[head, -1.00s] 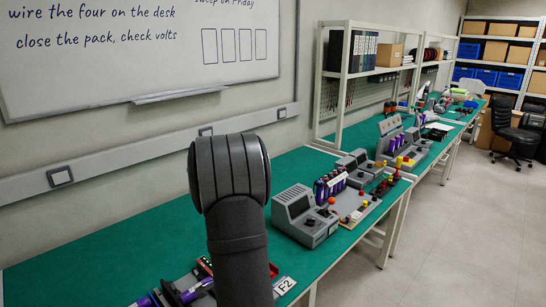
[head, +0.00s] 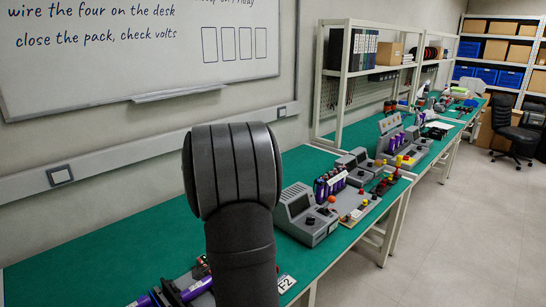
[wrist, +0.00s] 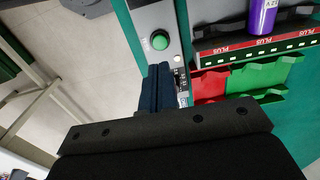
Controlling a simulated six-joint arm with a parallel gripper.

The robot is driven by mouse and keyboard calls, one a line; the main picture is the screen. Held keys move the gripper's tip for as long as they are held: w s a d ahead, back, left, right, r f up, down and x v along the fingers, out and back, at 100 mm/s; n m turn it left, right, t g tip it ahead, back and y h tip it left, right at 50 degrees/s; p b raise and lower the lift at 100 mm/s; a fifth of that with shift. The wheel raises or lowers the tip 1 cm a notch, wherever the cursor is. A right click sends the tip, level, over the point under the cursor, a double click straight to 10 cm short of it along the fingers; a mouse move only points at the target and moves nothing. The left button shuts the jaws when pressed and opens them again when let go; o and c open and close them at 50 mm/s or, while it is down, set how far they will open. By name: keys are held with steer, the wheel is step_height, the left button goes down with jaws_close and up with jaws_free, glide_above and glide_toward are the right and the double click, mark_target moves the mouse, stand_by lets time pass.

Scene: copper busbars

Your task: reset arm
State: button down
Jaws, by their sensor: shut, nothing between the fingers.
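My gripper (wrist: 158,75) shows in the wrist view with its dark fingers together and nothing between them. It hangs above the front edge of the green bench, beside a grey panel with a green button (wrist: 160,41). In the head view my own arm stands in the middle and hides part of the bench; the gripper itself is not visible there. A red tray (wrist: 209,86) and a green tray (wrist: 258,78) lie near the fingers.
The green bench (head: 100,248) runs along the wall to the back right. Grey instruments (head: 306,215) and purple cells (head: 330,184) stand on it right of my arm. A white shelf rack (head: 322,95) stands farther back. A whiteboard (head: 130,60) hangs left. The floor (head: 440,240) is clear at right.

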steer(key=shift+f, duration=3.9)
step_height(320, 180, up, 31)
steer(key=shift+a, duration=0.3)
steer(key=shift+f, duration=0.15)
stand_by(0.4)
